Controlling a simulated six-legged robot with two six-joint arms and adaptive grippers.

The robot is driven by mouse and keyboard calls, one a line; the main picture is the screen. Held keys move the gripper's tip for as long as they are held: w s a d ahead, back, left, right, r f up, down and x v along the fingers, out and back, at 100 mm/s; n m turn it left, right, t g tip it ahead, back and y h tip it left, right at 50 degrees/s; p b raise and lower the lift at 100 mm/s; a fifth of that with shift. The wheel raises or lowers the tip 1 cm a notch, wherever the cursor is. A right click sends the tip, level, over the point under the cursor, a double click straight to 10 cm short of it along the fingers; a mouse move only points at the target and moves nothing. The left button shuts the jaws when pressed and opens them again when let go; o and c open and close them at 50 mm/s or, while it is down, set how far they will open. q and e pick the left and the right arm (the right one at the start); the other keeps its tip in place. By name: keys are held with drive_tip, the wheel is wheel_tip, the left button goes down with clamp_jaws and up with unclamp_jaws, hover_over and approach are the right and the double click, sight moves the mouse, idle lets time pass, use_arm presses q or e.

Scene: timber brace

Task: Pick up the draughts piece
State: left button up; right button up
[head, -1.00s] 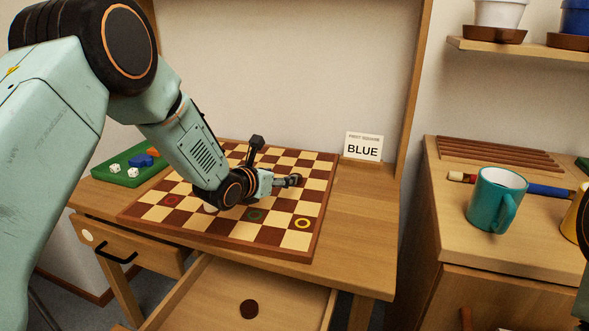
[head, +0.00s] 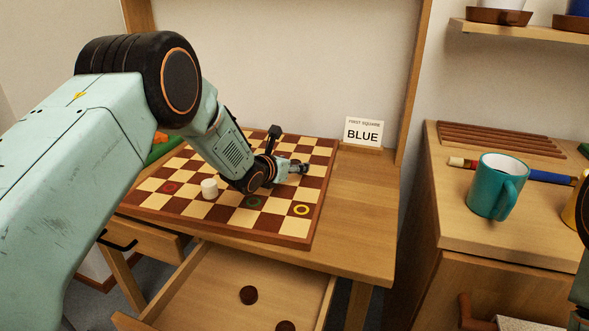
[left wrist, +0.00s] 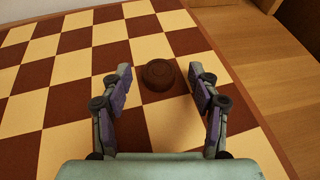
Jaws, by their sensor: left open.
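A dark brown draughts piece (left wrist: 158,75) stands on the chequered board (left wrist: 70,68) in the left wrist view. My left gripper (left wrist: 160,82) is open, with one finger on each side of the piece near the fingertips. Neither finger visibly touches it. In the head view my left gripper (head: 300,168) reaches over the right part of the board (head: 313,205); I cannot make out this piece there. A white piece (head: 209,188) stands on the board left of the gripper. My right gripper is not in view.
A sign reading BLUE (head: 363,132) stands behind the board. A teal mug (head: 497,187) stands on the right cabinet. Table right of the board is clear.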

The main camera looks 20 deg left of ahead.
use_arm(q)
drive_tip(key=shift+w+f, duration=0.15)
drive_tip(key=shift+w, duration=0.1)
drive_tip(key=shift+s, duration=0.15)
drive_tip(key=shift+c, duration=0.9)
drive_tip(key=c, duration=0.6)
drive_tip(key=shift+c, duration=0.8)
drive_tip(key=shift+r, duration=0.2)
